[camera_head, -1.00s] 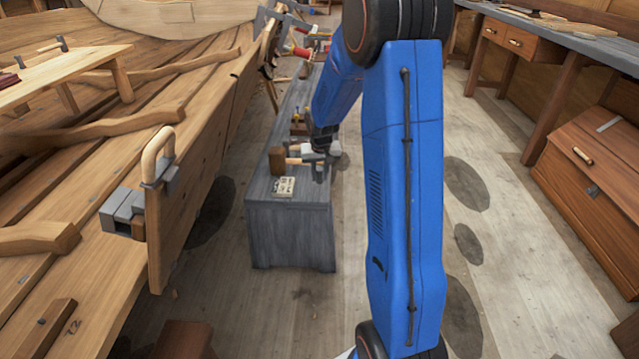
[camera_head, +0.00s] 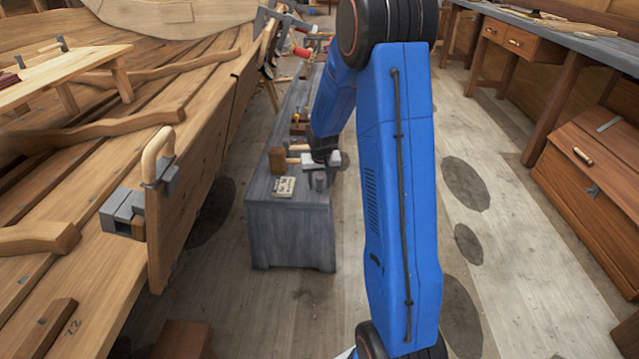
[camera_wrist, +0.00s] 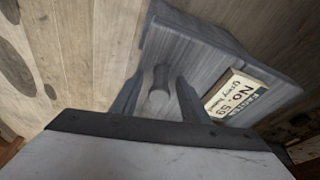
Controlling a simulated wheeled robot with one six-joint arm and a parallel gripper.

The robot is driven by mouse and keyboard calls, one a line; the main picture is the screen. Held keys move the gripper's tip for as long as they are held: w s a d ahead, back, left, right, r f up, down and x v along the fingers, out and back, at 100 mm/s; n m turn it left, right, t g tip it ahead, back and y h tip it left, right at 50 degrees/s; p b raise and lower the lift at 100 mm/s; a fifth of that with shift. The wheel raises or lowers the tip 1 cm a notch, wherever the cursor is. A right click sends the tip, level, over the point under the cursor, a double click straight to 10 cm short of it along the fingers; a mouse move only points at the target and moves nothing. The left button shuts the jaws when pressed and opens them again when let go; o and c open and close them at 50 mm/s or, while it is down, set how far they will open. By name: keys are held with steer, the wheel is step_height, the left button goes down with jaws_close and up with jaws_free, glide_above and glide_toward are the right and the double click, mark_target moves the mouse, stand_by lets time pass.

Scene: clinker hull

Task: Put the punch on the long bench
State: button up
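A small dark-grey cylinder, which looks like the punch (camera_head: 320,181), stands upright on the near end of a long, low grey bench (camera_head: 290,225). In the wrist view the punch (camera_wrist: 158,82) shows between the two fingers of my gripper (camera_wrist: 160,76), with the grey bench top (camera_wrist: 200,50) under it. The fingers are apart, with a gap on each side of the punch. In the head view my gripper (camera_head: 321,163) is just above and behind the punch, partly hidden by my arm.
A printed box (camera_head: 284,187) lies beside the punch; it also shows in the wrist view (camera_wrist: 237,97). A wooden mallet (camera_head: 278,160) lies behind it. The wooden hull (camera_head: 200,140) borders the left.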

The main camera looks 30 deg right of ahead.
steer(key=shift+r, duration=0.1)
steer(key=s+a+r+n, duration=0.1)
steer(key=s+a+r, duration=0.4)
steer(key=r, duration=0.4)
steer(key=s+a+r, duration=0.2)
steer(key=s+r, duration=0.4)
steer(key=r, duration=0.4)
steer(key=s+a+r+n, duration=0.1)
steer(key=s+a, duration=0.2)
steer(key=s, duration=0.6)
steer(key=s+a+r+n+t+y, duration=0.1)
steer(key=s+a, duration=0.3)
steer(key=s, duration=0.6)
steer(key=s+a+r+n, duration=0.1)
steer(key=s+a, duration=0.3)
steer(key=s, duration=0.5)
steer(key=shift+s+a+r+t, duration=0.25)
steer(key=shift+s+r+t, duration=0.15)
steer(key=shift+r, duration=0.5)
